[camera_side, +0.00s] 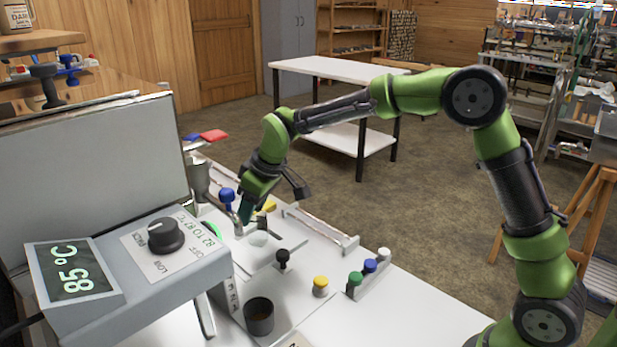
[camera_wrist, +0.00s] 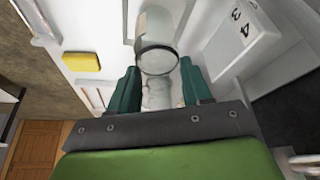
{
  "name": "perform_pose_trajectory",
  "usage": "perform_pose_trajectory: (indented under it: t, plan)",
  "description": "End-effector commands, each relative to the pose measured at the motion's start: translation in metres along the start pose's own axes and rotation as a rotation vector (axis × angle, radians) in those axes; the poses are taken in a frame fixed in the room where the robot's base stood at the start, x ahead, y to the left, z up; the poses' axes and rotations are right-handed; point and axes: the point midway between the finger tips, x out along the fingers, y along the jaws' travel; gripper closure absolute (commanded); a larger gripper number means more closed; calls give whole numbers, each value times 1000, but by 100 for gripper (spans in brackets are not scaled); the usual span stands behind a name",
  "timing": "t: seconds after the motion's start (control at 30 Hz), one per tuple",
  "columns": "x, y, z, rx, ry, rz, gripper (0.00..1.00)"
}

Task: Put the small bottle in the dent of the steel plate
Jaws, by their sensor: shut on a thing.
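My gripper (camera_side: 244,213) is low over the white bench, near the controller box. It is shut on a small clear bottle (camera_wrist: 157,62), which shows between the two dark green fingers in the wrist view. In the side view the bottle is mostly hidden by the fingers. The steel plate (camera_side: 275,254) lies flat on the bench. Its dent (camera_side: 258,239) shows as a pale round patch just right of and nearer than the gripper. I cannot tell whether the bottle touches anything below.
The controller box (camera_side: 165,265) reads 85 °C and stands close on the left. A dark cup (camera_side: 259,316), a black-knobbed piece (camera_side: 283,258), a yellow-capped jar (camera_side: 320,286) and a rack of colored caps (camera_side: 369,272) stand nearer. A yellow block (camera_wrist: 81,61) lies beside the gripper.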

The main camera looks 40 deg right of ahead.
Motion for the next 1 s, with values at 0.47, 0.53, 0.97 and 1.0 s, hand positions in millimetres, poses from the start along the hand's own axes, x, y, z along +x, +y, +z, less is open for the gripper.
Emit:
perform_pose_trajectory:
  t: [0.47,0.53,0.97,1.0]
  plan:
    - [2,0,1,-1,0,0,26]
    - [2,0,1,-1,0,0,26]
    - [-52,0,-1,-1,6,3,26]
    - [-61,0,-1,-1,5,3,26]
